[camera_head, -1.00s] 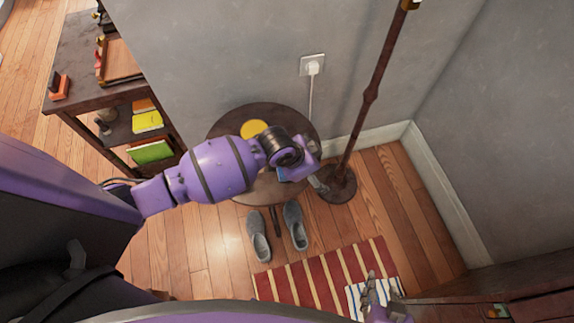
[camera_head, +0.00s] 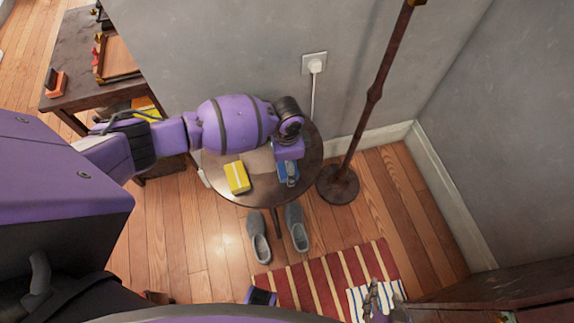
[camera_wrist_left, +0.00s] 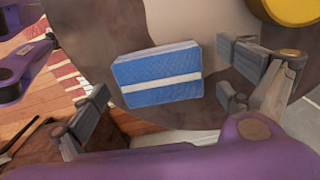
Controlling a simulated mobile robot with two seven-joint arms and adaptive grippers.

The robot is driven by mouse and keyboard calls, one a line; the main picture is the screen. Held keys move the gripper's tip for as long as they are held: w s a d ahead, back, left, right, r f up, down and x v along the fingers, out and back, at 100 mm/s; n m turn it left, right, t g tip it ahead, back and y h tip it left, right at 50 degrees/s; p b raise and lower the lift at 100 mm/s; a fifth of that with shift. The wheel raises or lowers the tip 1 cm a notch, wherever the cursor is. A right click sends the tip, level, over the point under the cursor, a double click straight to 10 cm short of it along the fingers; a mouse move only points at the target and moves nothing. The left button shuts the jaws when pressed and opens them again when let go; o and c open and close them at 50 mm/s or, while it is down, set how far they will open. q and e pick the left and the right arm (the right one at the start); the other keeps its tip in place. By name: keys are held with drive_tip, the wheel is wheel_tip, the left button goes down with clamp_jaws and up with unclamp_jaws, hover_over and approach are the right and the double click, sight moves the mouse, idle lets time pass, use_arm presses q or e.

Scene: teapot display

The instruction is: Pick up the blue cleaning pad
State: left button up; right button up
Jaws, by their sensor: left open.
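The blue cleaning pad (camera_wrist_left: 160,77) with a white stripe lies on the round table (camera_wrist_left: 195,48) in the left wrist view. In the head view the pad (camera_head: 284,179) is partly hidden under my left gripper (camera_head: 290,174). My left gripper (camera_wrist_left: 163,104) is open, with its fingers spread on both sides of the pad in the picture and no grip on it. My right gripper (camera_head: 374,298) shows small at the bottom of the head view, and its jaws are unclear.
A yellow pad (camera_head: 237,177) lies on the table left of the blue one. A yellow round thing (camera_wrist_left: 297,8) is at the wrist view's upper right. A lamp pole (camera_head: 362,125) stands right of the table. Shoes (camera_head: 258,238) and a striped rug (camera_head: 325,280) are below.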

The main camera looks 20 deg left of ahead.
use_arm(q)
drive_tip(key=shift+f, duration=0.25)
use_arm(e)
drive_tip(key=shift+w+a, duration=0.1)
drive_tip(key=shift+w, duration=0.05)
use_arm(q)
drive_tip(key=c, duration=1.2)
use_arm(e)
drive_tip(key=shift+s+f, duration=0.15)
drive_tip(key=shift+s, duration=0.05)
use_arm(q)
drive_tip(key=shift+r, duration=0.1)
use_arm(e)
drive_tip(key=shift+s, duration=0.1)
